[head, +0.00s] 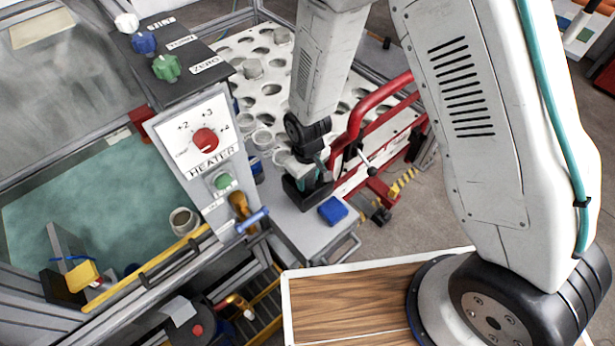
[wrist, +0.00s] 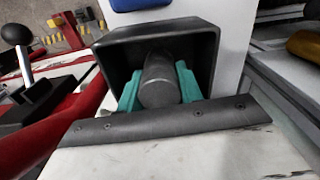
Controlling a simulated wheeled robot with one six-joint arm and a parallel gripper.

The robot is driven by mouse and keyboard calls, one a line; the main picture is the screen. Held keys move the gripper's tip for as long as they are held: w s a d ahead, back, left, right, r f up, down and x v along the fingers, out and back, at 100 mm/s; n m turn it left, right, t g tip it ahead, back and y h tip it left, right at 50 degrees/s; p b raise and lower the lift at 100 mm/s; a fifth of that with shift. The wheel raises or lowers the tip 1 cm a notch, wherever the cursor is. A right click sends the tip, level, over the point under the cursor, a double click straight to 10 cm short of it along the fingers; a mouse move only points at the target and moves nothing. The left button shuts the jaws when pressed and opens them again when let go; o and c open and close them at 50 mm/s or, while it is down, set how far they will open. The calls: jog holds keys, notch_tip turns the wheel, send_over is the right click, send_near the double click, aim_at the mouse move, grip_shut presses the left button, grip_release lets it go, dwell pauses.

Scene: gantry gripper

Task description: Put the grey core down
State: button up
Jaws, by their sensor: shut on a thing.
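The grey core (wrist: 160,82) is a dark grey cylinder seen nearly end-on in the wrist view. My gripper (wrist: 158,92) has teal fingers, one on each side of the core, shut on it. Core and fingertips are at the mouth of an open black box (wrist: 210,60); I cannot tell whether the core touches its floor. In the head view my gripper (head: 319,172) is at the same black box (head: 300,193), on the grey ledge beside the heater panel. The core is not clearly visible there.
A blue block (head: 332,210) lies on the ledge close to the black box. A white rack with round holes (head: 285,105) stands behind, holding several cups. A red tube frame (head: 365,110) rises close at the right. A water tank (head: 100,190) is at the left.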

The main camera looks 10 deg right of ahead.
jog(key=shift+f, duration=0.1)
jog(key=o, duration=0.9)
notch_tip(320, 180, up, 12)
jog(key=shift+r, duration=0.25)
jog(key=s+d+r+m+t, duration=0.1)
jog(key=s+d+r+m, duration=0.3)
jog(key=d+r, duration=0.55)
jog(key=s+d+r+m, duration=0.1)
jog(key=s+d+r, duration=0.5)
jog(key=r, duration=0.7)
jog(key=shift+s+d+r+m, duration=0.4)
jog(key=shift+s+d+r, duration=0.4)
jog(key=shift+s, duration=0.85)
jog(key=shift+s+d+r+m, duration=0.5)
jog(key=shift+s+d, duration=0.5)
jog(key=shift+s, duration=0.6)
jog(key=shift+s+d+r+m, duration=0.3)
jog(key=shift+s+d+r, duration=0.55)
jog(key=shift+s, duration=0.8)
